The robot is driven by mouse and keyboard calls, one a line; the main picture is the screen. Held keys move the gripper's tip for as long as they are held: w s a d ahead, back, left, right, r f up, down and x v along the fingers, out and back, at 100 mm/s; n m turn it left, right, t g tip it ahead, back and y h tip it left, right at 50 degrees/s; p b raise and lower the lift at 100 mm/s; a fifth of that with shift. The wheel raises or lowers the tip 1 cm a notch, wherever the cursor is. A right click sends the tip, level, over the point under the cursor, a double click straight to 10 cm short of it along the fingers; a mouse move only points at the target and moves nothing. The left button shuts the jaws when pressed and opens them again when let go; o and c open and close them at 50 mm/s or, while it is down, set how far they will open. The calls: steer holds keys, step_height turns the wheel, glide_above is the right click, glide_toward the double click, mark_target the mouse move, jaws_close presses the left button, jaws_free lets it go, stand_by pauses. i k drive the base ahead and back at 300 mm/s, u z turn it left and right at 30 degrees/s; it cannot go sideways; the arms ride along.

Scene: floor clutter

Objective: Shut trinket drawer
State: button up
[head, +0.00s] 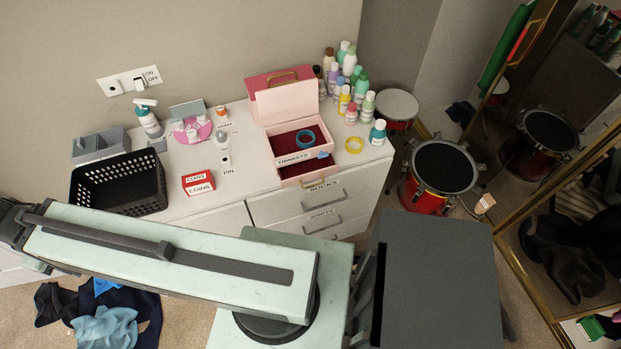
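A pink trinket box (261,105) stands on the white dresser with its lid raised. A blue ring (305,139) lies in its red-lined upper part. Below the TRINKETS label (293,159), the trinket drawer (284,183) is pulled out toward the dresser's front edge, with red lining showing inside. A gold handle is on its front. A small blue thing (322,155) shows at the box's front, above the drawer; I cannot tell what it is. My arm crosses the lower left of the head view, below the drawer in the picture. My gripper is not visible.
Several bottles (346,98) crowd beside the box, and a yellow ring (354,145) lies to its right. A black basket (119,184) and red coin box (198,183) stand left. Dresser drawers (318,208) are below. A drum (441,175) and mirror stand right.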

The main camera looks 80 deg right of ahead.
mark_target(305, 166)
steer(key=z, duration=2.6)
